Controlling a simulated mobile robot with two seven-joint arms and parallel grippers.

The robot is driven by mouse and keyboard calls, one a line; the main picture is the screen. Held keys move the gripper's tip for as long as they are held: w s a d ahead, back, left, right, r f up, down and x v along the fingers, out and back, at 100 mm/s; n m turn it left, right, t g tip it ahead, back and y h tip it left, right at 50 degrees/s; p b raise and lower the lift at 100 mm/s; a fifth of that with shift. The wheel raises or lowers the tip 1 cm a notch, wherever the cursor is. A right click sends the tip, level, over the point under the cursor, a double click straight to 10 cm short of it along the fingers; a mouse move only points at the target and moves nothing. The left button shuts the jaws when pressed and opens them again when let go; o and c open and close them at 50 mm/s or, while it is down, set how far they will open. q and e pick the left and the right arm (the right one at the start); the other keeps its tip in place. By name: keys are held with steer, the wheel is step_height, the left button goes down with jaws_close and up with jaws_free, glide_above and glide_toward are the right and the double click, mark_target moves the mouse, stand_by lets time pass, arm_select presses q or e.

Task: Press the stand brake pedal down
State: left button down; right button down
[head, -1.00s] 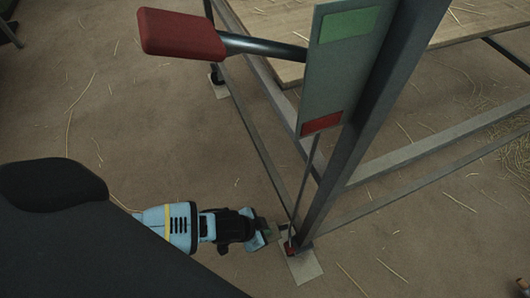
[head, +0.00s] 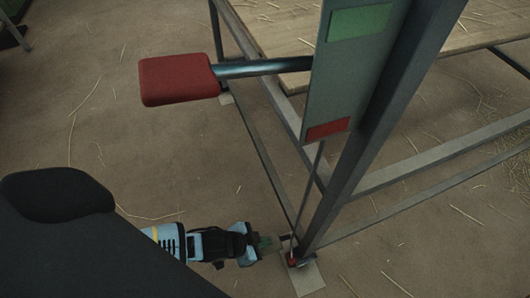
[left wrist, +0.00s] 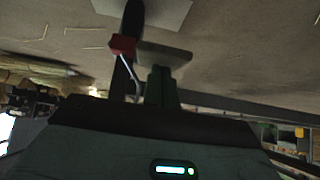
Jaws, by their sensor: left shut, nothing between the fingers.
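A red pad (head: 178,80) sits on a dark rod joined to the stand's grey plate (head: 345,85), which bears green and red patches. A thin rod runs from this plate down to a small red part (head: 292,262) at the stand's foot. It also shows in the left wrist view (left wrist: 122,45). A grey plate (left wrist: 168,56), apparently the pedal's tread, lies beside it. My left gripper (head: 266,243) is low beside the foot, shut and empty. In the wrist view its fingers (left wrist: 160,78) reach the tread's edge. Contact is unclear. My right gripper is out of view.
The stand's upright post (head: 385,120) rises right of my left gripper, with long low rails running from it. A wooden board (head: 285,40) lies behind. Straw litters the brown floor. Open floor (head: 130,130) lies to the left.

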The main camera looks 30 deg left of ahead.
arm_select(q)
steer(key=shift+s+a+f+b, duration=0.15)
steer(key=shift+s+f+b, duration=0.05)
steer(key=shift+f, duration=0.3)
steer(key=shift+s+a+f+b, duration=0.1)
steer(key=shift+s+f+b, duration=0.1)
steer(key=shift+f, duration=0.3)
steer(key=shift+a+f+t+h, duration=0.1)
steer(key=shift+f+t+h, duration=0.2)
steer(key=shift+f, duration=0.25)
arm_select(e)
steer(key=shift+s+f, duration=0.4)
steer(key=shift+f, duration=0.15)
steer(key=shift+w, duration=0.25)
